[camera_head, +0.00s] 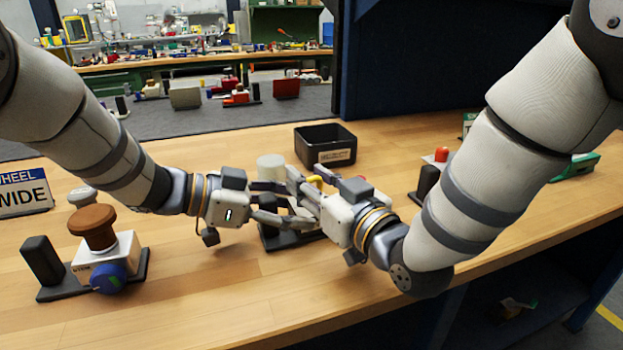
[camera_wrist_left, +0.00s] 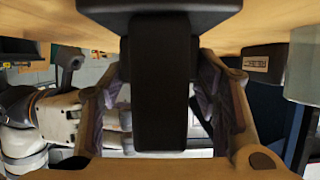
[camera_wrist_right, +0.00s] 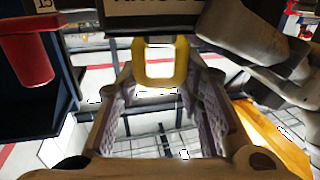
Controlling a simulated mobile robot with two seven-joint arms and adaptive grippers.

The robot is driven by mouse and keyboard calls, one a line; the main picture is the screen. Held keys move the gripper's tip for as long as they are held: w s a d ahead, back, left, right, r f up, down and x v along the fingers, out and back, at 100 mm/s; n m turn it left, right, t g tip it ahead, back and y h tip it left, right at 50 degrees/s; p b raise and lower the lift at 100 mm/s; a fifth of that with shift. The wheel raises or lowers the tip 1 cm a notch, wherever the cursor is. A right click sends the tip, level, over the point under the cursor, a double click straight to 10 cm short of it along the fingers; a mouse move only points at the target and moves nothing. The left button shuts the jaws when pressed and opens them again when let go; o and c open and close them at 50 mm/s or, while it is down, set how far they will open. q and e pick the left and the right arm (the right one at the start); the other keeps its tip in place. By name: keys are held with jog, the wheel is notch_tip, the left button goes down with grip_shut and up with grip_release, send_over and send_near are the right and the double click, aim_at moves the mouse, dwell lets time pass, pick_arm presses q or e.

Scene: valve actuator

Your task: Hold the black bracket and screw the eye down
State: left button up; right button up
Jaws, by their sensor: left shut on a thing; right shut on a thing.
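The black bracket (camera_head: 268,212) stands on the table in the middle of the head view, partly hidden by my grippers. My left gripper (camera_head: 284,207) is shut on it. In the left wrist view, the bracket's upright (camera_wrist_left: 160,85) fills the space between the fingers, its flat base (camera_wrist_left: 160,8) at the top of the picture. The yellow eye (camera_head: 317,181) shows beside my right gripper (camera_head: 308,192), which is shut on it. In the right wrist view, the eye's yellow loop (camera_wrist_right: 160,65) is between the fingertips. Its threaded part is hidden.
A pale cylinder (camera_head: 270,166) stands just behind the grippers, with a black labelled bin (camera_head: 325,146) beyond. A unit with a brown knob (camera_head: 93,224) is at left, a red-topped unit (camera_head: 441,154) at right. The front of the table (camera_head: 220,300) is clear.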

jog(key=shift+a+r+m+t+h, duration=0.1)
jog(key=shift+r+m+t+h, duration=0.1)
jog(key=shift+m+t+h, duration=0.75)
pick_arm(q)
jog(key=shift+f, duration=0.1)
pick_arm(e)
jog(key=shift+m+h, duration=0.25)
jog(key=shift+h, duration=0.4)
jog(key=o, duration=1.2)
jog(key=shift+f, duration=0.1)
jog(key=shift+s, duration=0.2)
jog(key=v, duration=0.7)
jog(key=shift+s, duration=0.1)
